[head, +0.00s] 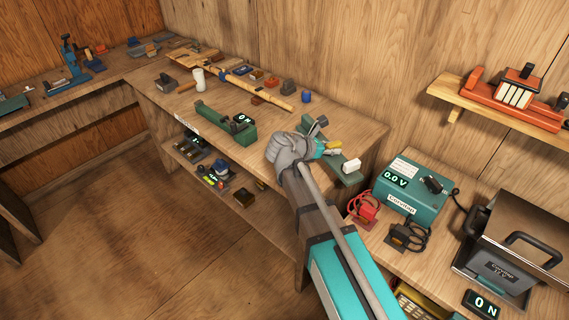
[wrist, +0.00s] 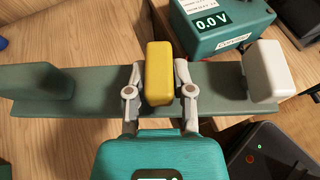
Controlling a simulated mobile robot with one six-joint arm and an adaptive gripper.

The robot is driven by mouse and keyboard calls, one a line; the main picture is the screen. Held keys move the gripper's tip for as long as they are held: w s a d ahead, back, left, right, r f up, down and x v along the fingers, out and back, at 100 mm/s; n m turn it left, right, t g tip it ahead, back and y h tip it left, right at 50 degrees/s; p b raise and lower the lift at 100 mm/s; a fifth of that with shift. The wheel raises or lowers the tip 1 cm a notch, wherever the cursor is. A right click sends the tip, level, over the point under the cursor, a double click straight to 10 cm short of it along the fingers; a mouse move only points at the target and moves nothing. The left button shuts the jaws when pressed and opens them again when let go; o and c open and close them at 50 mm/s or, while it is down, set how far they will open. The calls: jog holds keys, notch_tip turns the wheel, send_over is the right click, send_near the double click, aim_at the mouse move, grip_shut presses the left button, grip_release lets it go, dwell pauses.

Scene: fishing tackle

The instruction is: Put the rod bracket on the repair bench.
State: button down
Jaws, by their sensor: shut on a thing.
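A long green bar, which looks like the rod bracket (head: 346,177), has a yellow block in its middle, a white block at one end and a raised green block at the other. My gripper (head: 324,149) is shut on the yellow block; in the wrist view my gripper (wrist: 159,78) has one finger on each side of it. The rod bracket (wrist: 220,92) lies crosswise there, white block right. It is over the right end of the wooden bench (head: 340,125); I cannot tell whether it touches the wood. The arm hides part of the bench edge.
A green cradle with a display (head: 225,122) stands left of my gripper. A rod (head: 262,90), a white-headed mallet (head: 198,79) and small blocks lie farther back. A teal power supply (head: 411,187) and a dark metal case (head: 505,262) stand at right.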

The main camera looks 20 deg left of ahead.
jog(key=shift+w, duration=0.1)
jog(key=shift+w+a+f, duration=0.1)
jog(key=shift+a, duration=0.05)
jog(key=w+a+f+n+t+y+b, duration=0.1)
jog(key=a+n+y, duration=0.1)
jog(key=a, duration=0.5)
jog(key=w+a+f+n+t+y+b, duration=0.1)
jog(key=w+a+f+n+y+b, duration=0.1)
jog(key=a, duration=0.4)
jog(key=shift+a+t, duration=0.3)
jog(key=shift+a, duration=0.1)
jog(key=shift+w, duration=0.1)
notch_tip(320, 180, down, 6)
jog(key=b, duration=0.6)
jog(key=shift+f, duration=0.1)
jog(key=shift+f+b, duration=1.85)
jog(key=shift+b, duration=0.25)
